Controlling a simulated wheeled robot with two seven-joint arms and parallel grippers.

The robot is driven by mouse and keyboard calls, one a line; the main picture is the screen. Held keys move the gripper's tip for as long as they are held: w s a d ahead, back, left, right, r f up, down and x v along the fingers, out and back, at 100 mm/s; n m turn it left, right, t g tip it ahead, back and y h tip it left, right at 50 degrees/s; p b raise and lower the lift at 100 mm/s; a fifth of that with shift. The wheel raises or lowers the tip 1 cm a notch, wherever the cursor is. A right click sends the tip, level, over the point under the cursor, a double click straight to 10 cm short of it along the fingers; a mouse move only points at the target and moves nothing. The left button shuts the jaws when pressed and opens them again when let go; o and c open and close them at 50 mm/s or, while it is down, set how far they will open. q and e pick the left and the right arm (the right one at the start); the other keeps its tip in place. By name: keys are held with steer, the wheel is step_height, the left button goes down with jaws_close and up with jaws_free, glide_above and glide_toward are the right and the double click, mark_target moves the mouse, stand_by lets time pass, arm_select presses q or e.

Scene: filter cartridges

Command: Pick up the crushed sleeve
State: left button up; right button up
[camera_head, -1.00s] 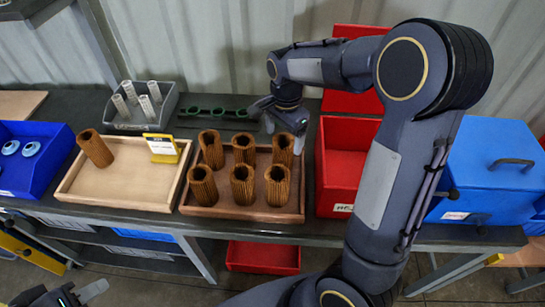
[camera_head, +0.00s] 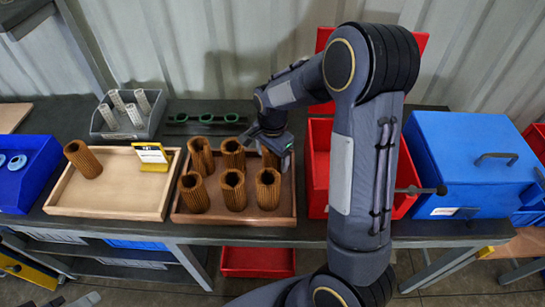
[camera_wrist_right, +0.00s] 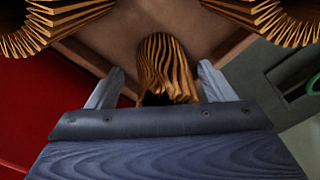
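Several brown pleated sleeves stand in the brown wooden tray (camera_head: 283,219). The back-right sleeve (camera_head: 269,158) is mostly hidden behind my right gripper (camera_head: 272,146) in the head view. In the right wrist view this sleeve (camera_wrist_right: 166,66) lies between the two spread fingers of my right gripper (camera_wrist_right: 160,88), its pleats looking wavy and uneven. The front-middle sleeve (camera_head: 232,192) has an uneven rim. Only the tips of my left gripper (camera_head: 86,300) show at the bottom left edge.
A pale tray (camera_head: 120,207) holds one sleeve and a yellow-framed sign (camera_head: 152,155). A red bin (camera_head: 318,170) and a blue lidded box (camera_head: 465,160) stand right. A grey bin (camera_head: 125,118) with white tubes and a green holed rack (camera_head: 207,119) stand behind.

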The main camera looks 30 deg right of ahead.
steer(key=c, duration=0.9)
